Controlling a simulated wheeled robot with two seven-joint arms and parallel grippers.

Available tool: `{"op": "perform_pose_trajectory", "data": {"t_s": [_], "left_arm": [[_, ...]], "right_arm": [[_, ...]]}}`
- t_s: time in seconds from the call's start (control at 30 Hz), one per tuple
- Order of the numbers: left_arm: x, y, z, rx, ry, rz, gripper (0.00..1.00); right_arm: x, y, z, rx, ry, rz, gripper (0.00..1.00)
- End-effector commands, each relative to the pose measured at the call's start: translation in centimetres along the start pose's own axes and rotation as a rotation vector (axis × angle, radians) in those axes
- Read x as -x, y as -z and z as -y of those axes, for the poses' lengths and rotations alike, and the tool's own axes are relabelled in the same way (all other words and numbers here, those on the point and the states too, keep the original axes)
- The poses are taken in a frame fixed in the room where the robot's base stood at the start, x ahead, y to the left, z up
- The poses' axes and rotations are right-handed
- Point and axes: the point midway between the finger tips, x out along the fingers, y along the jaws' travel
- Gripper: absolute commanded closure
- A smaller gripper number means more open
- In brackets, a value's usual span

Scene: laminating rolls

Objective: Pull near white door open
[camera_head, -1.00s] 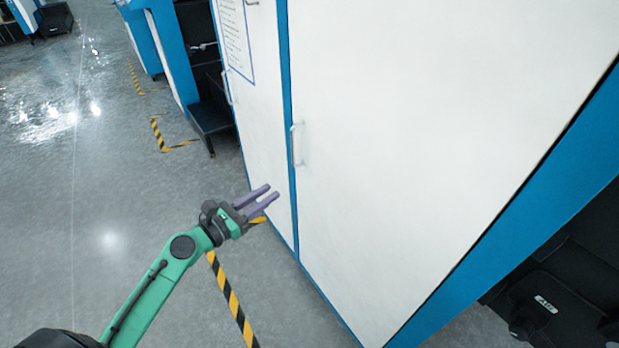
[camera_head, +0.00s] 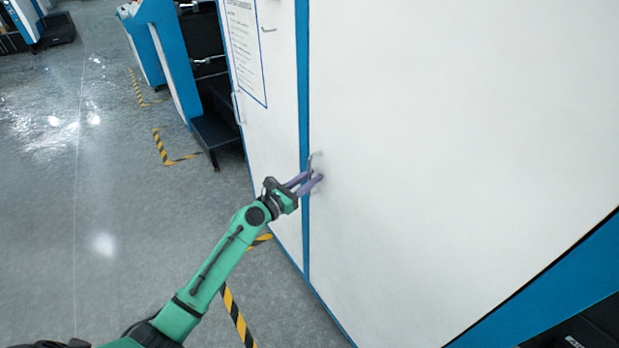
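The near white door (camera_head: 450,150) is a large flat panel in a blue frame and fills the right side of the head view. It looks closed. Its handle (camera_head: 318,160) is near its left edge, mostly hidden behind the purple fingers of my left gripper (camera_head: 310,183). The fingertips are at the handle, with a gap showing between the fingers. I cannot tell whether they touch or grip the handle. My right gripper is not in view.
A second white door (camera_head: 275,130) with a posted sheet (camera_head: 245,45) and its own handle (camera_head: 237,107) stands to the left, past the blue post (camera_head: 303,100). A black step (camera_head: 215,130) juts out beyond it. Grey floor (camera_head: 120,230) with yellow-black tape (camera_head: 237,315) is open at left.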

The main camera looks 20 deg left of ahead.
Motion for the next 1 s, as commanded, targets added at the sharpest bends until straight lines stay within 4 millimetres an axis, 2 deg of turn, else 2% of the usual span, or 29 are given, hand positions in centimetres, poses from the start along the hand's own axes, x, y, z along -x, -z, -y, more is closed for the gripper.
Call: {"op": "perform_pose_trajectory", "data": {"t_s": [0.03,0.1,0.43,1.0], "left_arm": [[0.02,0.00,-0.01,0.000,0.000,0.000,0.77],[0.03,0.00,-0.01,0.000,0.000,0.000,1.00],[0.06,0.04,0.00,0.001,0.000,0.000,1.00],[0.08,0.10,0.02,0.001,0.000,-0.002,1.00]], "right_arm": [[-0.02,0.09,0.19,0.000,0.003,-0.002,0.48],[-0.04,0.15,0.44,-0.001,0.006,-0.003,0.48],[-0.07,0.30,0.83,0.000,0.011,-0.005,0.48],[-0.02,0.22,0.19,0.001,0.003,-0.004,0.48]]}}
